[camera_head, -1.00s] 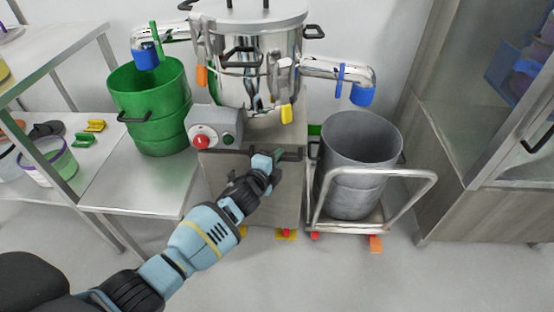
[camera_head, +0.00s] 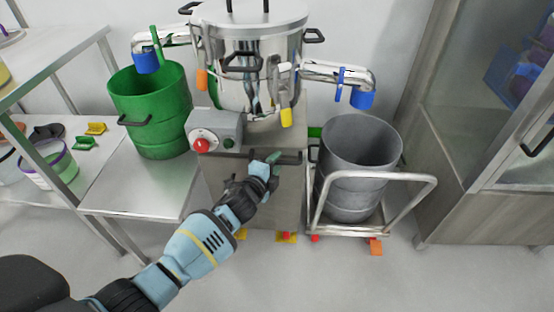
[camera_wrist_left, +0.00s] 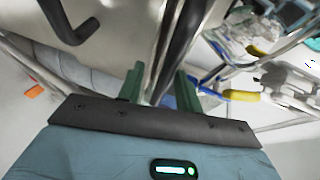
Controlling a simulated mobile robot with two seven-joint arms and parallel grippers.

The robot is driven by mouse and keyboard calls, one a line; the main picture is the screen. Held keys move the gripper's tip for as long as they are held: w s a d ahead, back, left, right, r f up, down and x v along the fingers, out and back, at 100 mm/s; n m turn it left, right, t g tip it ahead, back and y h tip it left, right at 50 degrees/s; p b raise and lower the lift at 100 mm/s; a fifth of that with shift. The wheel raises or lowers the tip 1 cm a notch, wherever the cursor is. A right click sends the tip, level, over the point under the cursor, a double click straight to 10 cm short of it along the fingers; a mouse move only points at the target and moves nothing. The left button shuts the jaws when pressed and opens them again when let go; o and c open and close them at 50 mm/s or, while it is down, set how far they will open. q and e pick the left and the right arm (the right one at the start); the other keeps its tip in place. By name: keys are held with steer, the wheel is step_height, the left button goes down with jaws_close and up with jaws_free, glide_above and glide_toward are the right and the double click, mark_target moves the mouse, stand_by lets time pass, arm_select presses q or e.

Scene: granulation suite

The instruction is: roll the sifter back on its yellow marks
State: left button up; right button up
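The sifter is a steel vessel (camera_head: 285,42) on a boxy steel base (camera_head: 285,195) with a dark bar handle (camera_head: 288,157) across its front. My left gripper (camera_head: 269,161) is at the left part of this handle. In the left wrist view its two green fingers (camera_wrist_left: 161,88) stand apart, with a dark bar (camera_wrist_left: 180,42) running toward the gap between them; contact cannot be told. A yellow floor mark (camera_head: 285,238) shows under a red caster at the base's front right; another yellow patch (camera_head: 241,234) is partly hidden by my arm. My right gripper is not in view.
A grey drum (camera_head: 358,150) on a wheeled trolley (camera_head: 425,190) stands close at the right. A green drum (camera_head: 152,105) stands on a steel table (camera_head: 150,190) at the left. A cabinet (camera_head: 480,195) is at the far right. Floor in front is clear.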

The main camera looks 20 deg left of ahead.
arm_select(q)
steer(key=r+p+v, duration=0.1)
steer(key=p+v, duration=0.1)
steer(key=v, duration=0.4)
steer(key=shift+s, duration=0.35)
steer(key=shift+d, duration=0.1)
